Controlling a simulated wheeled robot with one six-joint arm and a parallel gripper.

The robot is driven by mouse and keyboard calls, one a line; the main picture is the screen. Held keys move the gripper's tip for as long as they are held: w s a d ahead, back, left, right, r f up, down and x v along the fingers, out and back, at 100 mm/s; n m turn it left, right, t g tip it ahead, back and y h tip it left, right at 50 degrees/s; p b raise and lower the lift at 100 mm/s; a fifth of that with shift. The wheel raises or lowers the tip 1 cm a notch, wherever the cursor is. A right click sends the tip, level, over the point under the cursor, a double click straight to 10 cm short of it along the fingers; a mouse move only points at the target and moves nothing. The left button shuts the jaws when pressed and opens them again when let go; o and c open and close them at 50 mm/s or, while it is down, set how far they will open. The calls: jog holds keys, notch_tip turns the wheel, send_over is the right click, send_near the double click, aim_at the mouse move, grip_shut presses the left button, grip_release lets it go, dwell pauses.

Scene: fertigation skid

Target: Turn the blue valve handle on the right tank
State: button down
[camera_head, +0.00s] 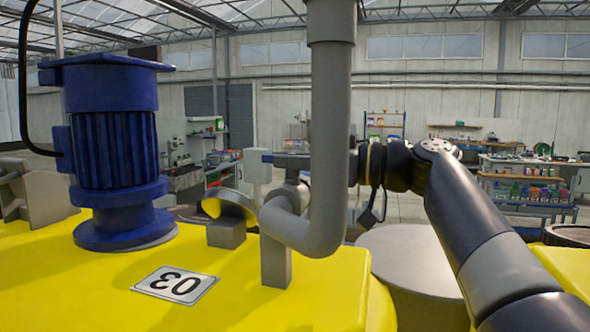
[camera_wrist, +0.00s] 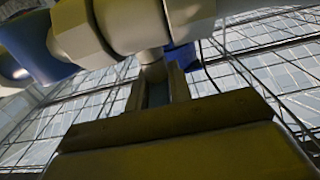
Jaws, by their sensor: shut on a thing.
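The blue valve handle (camera_wrist: 182,57) shows in the upper middle of the wrist view, by the tips of my gripper (camera_wrist: 165,72). My gripper is shut on the handle, with its two grey fingers close together. In the head view, a small blue end of the handle (camera_head: 267,157) shows left of the thick grey pipe (camera_head: 329,120). The pipe hides much of the handle and my gripper there. My arm reaches in from the lower right. Pale valve and pipe fittings (camera_wrist: 115,28) fill the top of the wrist view.
The bent grey pipe rises close in front of my gripper. Shelves and benches (camera_head: 525,180) stand far back.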

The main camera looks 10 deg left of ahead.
jog(key=c, duration=1.4)
grip_release()
jog(key=shift+o, duration=0.2)
jog(key=s+d+b, duration=0.1)
jog(key=d+b, duration=0.1)
jog(key=d, duration=0.8)
jog(key=shift+s+d, duration=0.3)
jog(key=shift+d, duration=0.05)
jog(key=shift+a, duration=0.1)
